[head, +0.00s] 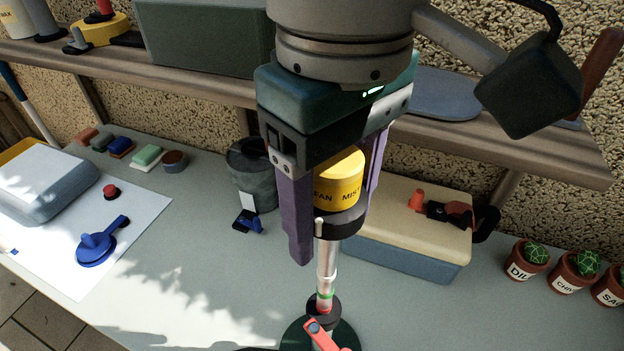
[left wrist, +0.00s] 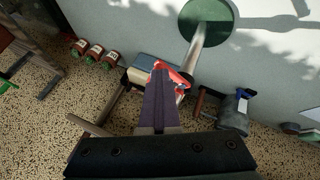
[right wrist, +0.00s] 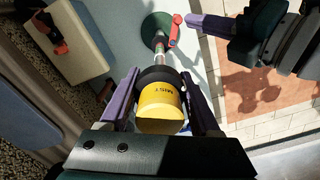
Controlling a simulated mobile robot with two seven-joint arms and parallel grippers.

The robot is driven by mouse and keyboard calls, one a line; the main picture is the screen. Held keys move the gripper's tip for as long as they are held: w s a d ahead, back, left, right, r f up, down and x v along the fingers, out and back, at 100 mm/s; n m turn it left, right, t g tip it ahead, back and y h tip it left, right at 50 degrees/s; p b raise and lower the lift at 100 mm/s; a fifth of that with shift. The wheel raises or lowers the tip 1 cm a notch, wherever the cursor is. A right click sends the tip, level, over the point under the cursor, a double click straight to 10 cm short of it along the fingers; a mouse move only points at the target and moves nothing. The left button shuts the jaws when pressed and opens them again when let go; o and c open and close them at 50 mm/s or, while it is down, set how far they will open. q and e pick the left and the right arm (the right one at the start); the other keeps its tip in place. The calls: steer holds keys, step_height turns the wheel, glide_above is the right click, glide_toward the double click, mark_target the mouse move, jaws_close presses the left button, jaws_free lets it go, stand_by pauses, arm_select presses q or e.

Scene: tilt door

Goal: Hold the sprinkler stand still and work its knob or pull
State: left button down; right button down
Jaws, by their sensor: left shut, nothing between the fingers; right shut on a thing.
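The sprinkler stand has a yellow head (head: 338,180) marked FAN and MIST, a thin pale pole (head: 327,262) and a dark green round base (head: 345,336). A red lever-like part (head: 318,331) shows low on the stand; it also shows in the right wrist view (right wrist: 175,31). My right gripper (head: 335,238) is shut on the head from above, one purple finger on each side. My left gripper (left wrist: 158,72) is shut and empty. In the left wrist view its fingertips overlap the red part; I cannot tell whether they touch.
A cream-topped blue box (head: 420,225) is behind the stand. Potted plants (head: 570,268) stand at the right and a dark canister (head: 250,172) at the back. A blue knobbed piece (head: 98,246) lies on white paper at the left. A wooden shelf (head: 215,87) crosses above.

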arm_select(q)
steer(key=shift+w+a, duration=0.1)
steer(key=shift+w, duration=0.1)
steer(key=shift+w+a, duration=0.45)
steer(key=shift+w, duration=0.2)
steer(key=shift+s, duration=0.1)
steer(key=s+a+r, duration=0.5)
steer(key=s+r, duration=0.2)
steer(key=r, duration=0.1)
steer(key=shift+s+a, duration=0.2)
steer(key=shift+s, duration=0.15)
stand_by(0.3)
